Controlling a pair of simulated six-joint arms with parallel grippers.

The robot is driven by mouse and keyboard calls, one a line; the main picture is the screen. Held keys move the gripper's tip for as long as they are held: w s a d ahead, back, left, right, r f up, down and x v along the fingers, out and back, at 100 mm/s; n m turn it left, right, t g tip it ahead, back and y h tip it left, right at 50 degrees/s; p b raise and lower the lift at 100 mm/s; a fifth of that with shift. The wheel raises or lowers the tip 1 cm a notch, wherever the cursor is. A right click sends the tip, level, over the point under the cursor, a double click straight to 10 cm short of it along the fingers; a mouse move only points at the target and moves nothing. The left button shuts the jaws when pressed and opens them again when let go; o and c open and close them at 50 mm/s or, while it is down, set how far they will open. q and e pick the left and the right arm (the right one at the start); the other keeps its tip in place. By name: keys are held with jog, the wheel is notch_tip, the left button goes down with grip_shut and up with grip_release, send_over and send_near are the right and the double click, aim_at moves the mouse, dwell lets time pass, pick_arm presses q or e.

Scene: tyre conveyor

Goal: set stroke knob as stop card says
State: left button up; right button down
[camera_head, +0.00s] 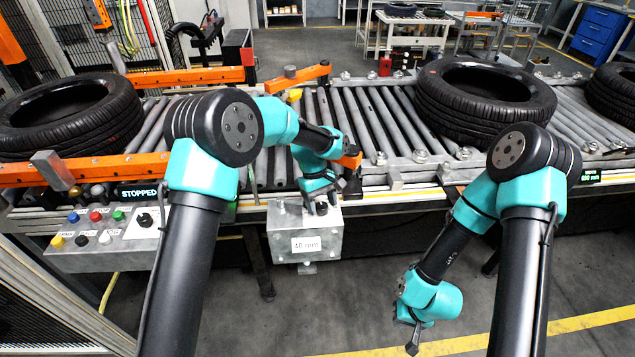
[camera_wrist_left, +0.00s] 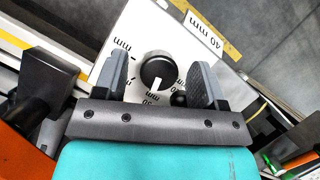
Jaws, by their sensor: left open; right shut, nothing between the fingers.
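The stroke box (camera_head: 290,243) is a grey metal box on the conveyor's front edge. Its front carries a white card reading "40 mm" (camera_head: 306,244), which shows upside down in the left wrist view (camera_wrist_left: 203,32). On its top plate is a round black knob (camera_wrist_left: 158,69) with a white pointer aimed at the lower edge of that view. Labels ending in "mm" surround the knob; some numbers are partly hidden. My left gripper (camera_head: 322,200) is open above the plate, its fingers (camera_wrist_left: 160,80) on either side of the knob. My right gripper (camera_head: 412,338) is shut and empty, hanging low over the floor.
A roller conveyor (camera_head: 385,115) carries tyres at left (camera_head: 70,115) and right (camera_head: 485,95). A button panel (camera_head: 100,232) with a "STOPPED" display (camera_head: 139,192) stands left of the box. Orange guide bars (camera_head: 85,170) line the conveyor. Floor in front is clear.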

pick_arm(q)
jog(key=v, duration=1.7)
jog(key=shift+d+r, duration=0.1)
jog(key=shift+d, duration=0.05)
